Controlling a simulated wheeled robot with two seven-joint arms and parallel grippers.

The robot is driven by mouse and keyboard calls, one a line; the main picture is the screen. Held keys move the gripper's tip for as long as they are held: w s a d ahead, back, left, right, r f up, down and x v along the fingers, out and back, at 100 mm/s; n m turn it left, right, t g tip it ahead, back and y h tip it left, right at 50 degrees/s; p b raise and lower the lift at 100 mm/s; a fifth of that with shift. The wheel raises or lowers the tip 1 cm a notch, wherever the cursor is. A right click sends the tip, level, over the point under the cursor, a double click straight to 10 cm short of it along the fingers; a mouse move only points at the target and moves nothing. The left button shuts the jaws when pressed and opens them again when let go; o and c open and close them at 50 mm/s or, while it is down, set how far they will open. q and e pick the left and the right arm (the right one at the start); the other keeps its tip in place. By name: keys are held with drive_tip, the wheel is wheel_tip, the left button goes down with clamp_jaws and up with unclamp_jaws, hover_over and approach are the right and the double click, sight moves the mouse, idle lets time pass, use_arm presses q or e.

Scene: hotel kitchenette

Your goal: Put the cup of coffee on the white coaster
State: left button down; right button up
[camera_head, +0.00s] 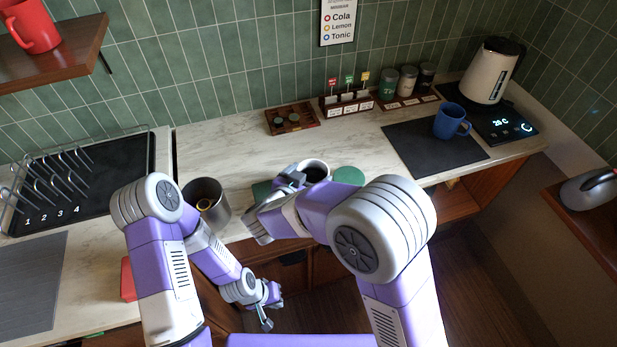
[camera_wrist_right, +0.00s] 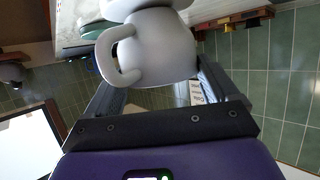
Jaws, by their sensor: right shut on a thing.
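The white cup (camera_wrist_right: 155,50) is between the fingers of my right gripper (camera_head: 293,180), which is shut on it. In the head view the cup (camera_head: 315,165) shows its rim and dark coffee inside, and my arm hides its lower part. The wrist view is upside down and shows the cup's handle at left. A white disc, apparently the white coaster (camera_wrist_right: 115,8), shows at the cup's base; I cannot tell whether they touch. My left gripper (camera_head: 270,308) is low in front of the counter, away from the cup; its opening is unclear.
Green coasters lie right (camera_head: 349,175) and left (camera_head: 261,189) of the cup. A metal canister (camera_head: 207,205) stands further left. A blue mug (camera_head: 450,121) is on a dark mat (camera_head: 415,150) at right, near a kettle (camera_head: 492,70). A wooden tray (camera_head: 292,119) lies behind.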

drive_tip(key=o, duration=1)
drive_tip(key=shift+f, duration=0.1)
drive_tip(key=shift+o, duration=0.2)
drive_tip(key=shift+s+a+r, duration=0.1)
drive_tip(key=shift+s+r, duration=0.05)
drive_tip(key=shift+r, duration=0.15)
drive_tip(key=p+v, duration=0.2)
drive_tip(key=v, duration=0.9)
drive_tip(key=shift+s, duration=0.25)
drive_tip(key=shift+a+r, duration=0.1)
drive_tip(key=shift+r, duration=0.05)
